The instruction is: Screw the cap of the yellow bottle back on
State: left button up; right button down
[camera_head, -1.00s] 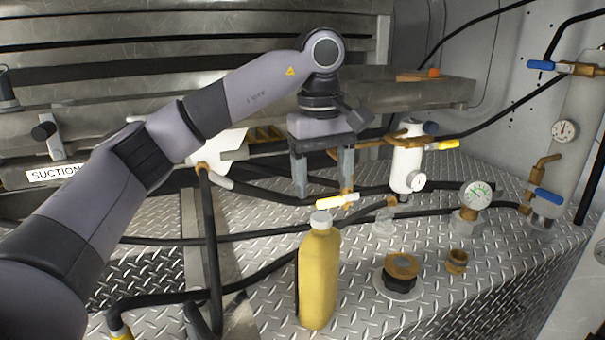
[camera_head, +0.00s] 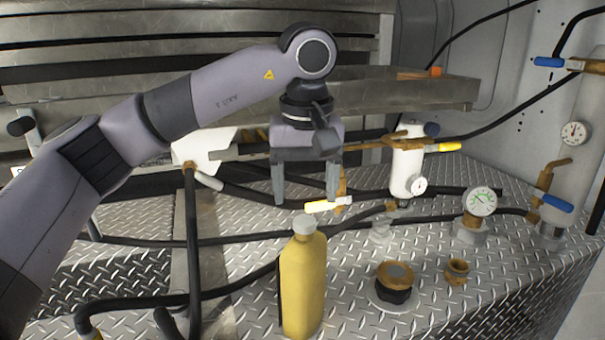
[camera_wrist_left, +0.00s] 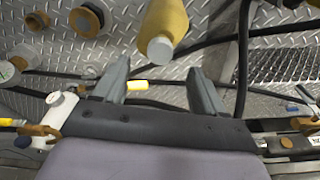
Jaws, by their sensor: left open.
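The yellow bottle (camera_head: 303,285) stands upright on the diamond-plate deck, with a grey-white cap (camera_head: 304,225) on its neck; I cannot tell how tightly it sits. The bottle (camera_wrist_left: 165,20) and its cap (camera_wrist_left: 160,49) also show at the top of the left wrist view. My left gripper (camera_head: 305,200) is open, fingers pointing down, above and behind the bottle, with nothing between its fingers. In the left wrist view the open fingers (camera_wrist_left: 160,85) are apart, and the cap lies beyond them, not touching. My right gripper is not in view.
Black hoses (camera_head: 240,238) cross the deck behind the bottle. A black and brass fitting (camera_head: 394,287), a small brass fitting (camera_head: 456,271) and a gauge (camera_head: 481,202) stand to the right. A yellow-handled valve (camera_head: 327,205) is just behind the bottle. A metal shelf (camera_head: 400,90) runs behind.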

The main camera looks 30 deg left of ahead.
aim_at(305, 220)
pick_arm(q)
jog(key=shift+w+a+f, duration=0.1)
jog(key=shift+w+f, duration=0.1)
jog(key=shift+f, duration=1.1)
jog(key=shift+w+a+f, duration=0.1)
jog(key=shift+w+f, duration=0.05)
jog(key=shift+f, duration=1.1)
jog(key=c, duration=1.1)
jog(key=shift+m+p, duration=0.45)
jog(key=shift+m, duration=0.85)
jog(key=o, duration=1.4)
jog(key=shift+r, duration=0.1)
